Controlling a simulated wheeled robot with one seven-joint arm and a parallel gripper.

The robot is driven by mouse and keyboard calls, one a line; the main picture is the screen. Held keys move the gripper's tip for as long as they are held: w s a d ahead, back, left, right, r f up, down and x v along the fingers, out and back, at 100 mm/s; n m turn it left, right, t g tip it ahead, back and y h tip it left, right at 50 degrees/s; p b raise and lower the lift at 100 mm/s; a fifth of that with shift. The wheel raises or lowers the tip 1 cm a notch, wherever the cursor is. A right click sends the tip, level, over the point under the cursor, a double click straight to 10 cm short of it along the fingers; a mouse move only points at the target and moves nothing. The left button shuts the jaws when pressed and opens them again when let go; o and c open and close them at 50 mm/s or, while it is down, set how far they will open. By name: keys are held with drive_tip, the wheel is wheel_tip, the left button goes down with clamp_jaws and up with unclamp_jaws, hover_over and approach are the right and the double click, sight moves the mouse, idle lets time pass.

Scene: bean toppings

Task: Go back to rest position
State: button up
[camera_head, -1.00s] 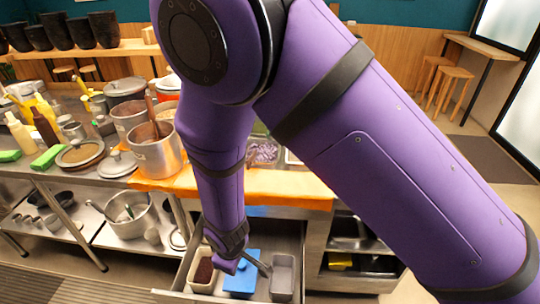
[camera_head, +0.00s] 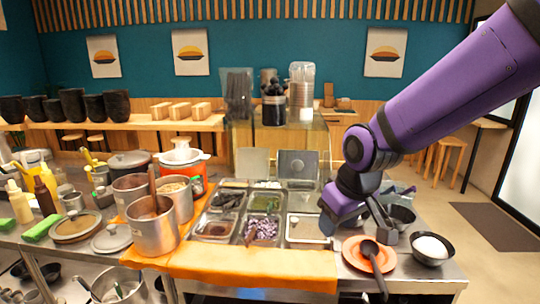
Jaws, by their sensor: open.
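My purple arm comes in from the upper right of the head view and bends down over the right end of the counter. My gripper (camera_head: 357,230) hangs above the counter, close to an orange plate (camera_head: 351,262) and to the right of the topping containers. Its dark fingers are apart and I see nothing held between them. The wrist hides part of the counter and bowls behind it.
A black ladle (camera_head: 374,262) lies on the plate. A bowl of white contents (camera_head: 431,246) stands to the right. Topping containers (camera_head: 263,229) fill the counter's middle. Steel pots (camera_head: 153,231) stand at left. An orange cloth (camera_head: 255,265) lies along the front edge.

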drive_tip(key=s+d+r+m+t, duration=0.1)
drive_tip(key=s+d+r+m, duration=0.2)
drive_tip(key=s+d+r, duration=0.3)
drive_tip(key=s+d+r+m+t+h, duration=0.1)
drive_tip(key=s+d+r+m, duration=0.2)
drive_tip(key=s+d, duration=0.7)
wheel_tip(320, 180, up, 3)
drive_tip(key=shift+s+d+f+h, duration=0.15)
drive_tip(key=shift+s+d+h, duration=0.15)
drive_tip(key=shift+d, duration=0.15)
